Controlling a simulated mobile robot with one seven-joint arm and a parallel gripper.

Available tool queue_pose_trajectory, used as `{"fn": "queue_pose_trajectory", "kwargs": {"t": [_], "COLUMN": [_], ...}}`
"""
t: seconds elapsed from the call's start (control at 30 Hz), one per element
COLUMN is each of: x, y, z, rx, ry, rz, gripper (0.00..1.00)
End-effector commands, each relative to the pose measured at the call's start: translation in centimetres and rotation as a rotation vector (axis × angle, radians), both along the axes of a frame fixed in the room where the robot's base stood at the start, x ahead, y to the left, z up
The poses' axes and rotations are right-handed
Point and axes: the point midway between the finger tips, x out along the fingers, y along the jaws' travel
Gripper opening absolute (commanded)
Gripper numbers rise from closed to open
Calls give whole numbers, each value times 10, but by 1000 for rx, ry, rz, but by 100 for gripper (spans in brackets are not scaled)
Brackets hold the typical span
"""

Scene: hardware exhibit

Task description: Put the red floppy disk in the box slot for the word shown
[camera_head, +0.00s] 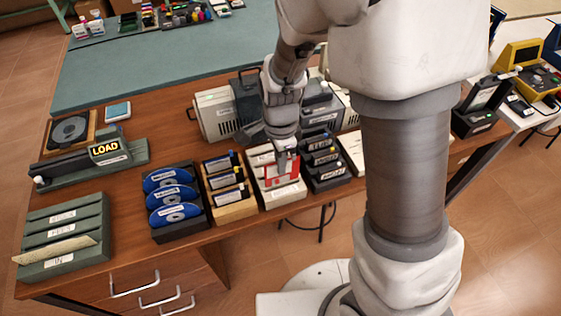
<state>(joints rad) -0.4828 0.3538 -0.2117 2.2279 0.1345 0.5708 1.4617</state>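The red floppy disk (281,174), with a pale label, stands upright at the white slotted box (283,194) on the wooden desk. My gripper (282,157) points down at the disk's top edge and appears closed on it. The fingertips are small and partly hidden, and I cannot tell how deep the disk sits or exactly which slot it is in. The box carries small white labels whose words are too small to read.
Left of the box stand a wooden rack (236,211) of dark cartridges and a black rack (178,232) of blue discs. A black rack (327,178) stands close on the right. Grey machines (214,117) stand behind. A green slotted tray (63,268) is at the front left.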

Motion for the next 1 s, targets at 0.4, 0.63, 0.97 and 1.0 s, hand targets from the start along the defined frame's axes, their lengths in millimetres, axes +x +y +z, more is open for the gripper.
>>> {"fn": "queue_pose_trajectory", "kwargs": {"t": [0.4, 0.63, 0.97, 1.0], "x": [0, 0, 0, 0], "y": [0, 0, 0, 0], "z": [-1, -6, -6, -6], "rx": [0, 0, 0, 0], "ry": [1, 0, 0, 0], "rz": [0, 0, 0, 0], "gripper": [0, 0, 0, 0]}}
